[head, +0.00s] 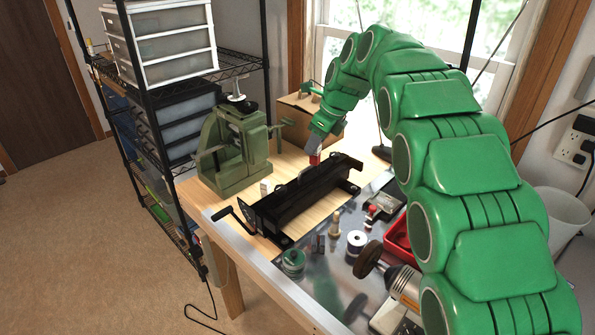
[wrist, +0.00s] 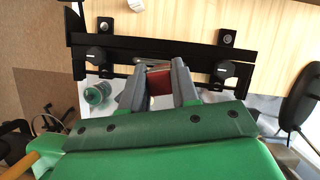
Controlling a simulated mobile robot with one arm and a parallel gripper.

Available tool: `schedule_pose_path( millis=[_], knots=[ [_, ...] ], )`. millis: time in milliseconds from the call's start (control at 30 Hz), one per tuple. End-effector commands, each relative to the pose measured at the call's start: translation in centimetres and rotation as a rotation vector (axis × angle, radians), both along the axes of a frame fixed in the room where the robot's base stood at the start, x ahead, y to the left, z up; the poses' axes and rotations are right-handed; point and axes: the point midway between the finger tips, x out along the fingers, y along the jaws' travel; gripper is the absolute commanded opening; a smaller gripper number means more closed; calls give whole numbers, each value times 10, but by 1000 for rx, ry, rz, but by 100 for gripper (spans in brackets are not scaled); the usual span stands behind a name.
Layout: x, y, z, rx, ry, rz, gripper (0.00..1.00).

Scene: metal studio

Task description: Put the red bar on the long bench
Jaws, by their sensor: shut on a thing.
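The red bar (head: 314,159) is held in my gripper (head: 316,150), above or just behind the black crank tool; I cannot tell its exact height. In the wrist view my gripper (wrist: 158,88) has its two grey fingers closed on the sides of the red bar (wrist: 159,82), with the black tool's frame beyond it. Most of the bar is hidden between the fingers. The long bench (head: 330,210) has a pale wooden top with a metal sheet at its front right. Its wood also shows at the top of the wrist view (wrist: 185,18).
The black crank tool (head: 305,195) lies across the bench. Spools (head: 356,241), a red tray (head: 400,238) and a grinder (head: 400,283) crowd the metal sheet. Bare wood shows left of the crank tool.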

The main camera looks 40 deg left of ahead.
Motion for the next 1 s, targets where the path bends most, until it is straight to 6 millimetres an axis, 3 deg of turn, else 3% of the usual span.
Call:
schedule_pose_path(
  millis=[100, 200, 567, 1000],
  knots=[
    [-16, 24, -2, 2, 4, 29, 0],
    [-20, 35, -4, 6, 8, 44, 0],
    [-14, 66, -23, 17, 16, 85, 0],
    [-3, 97, -60, 12, 10, 115, 0]
  ],
)
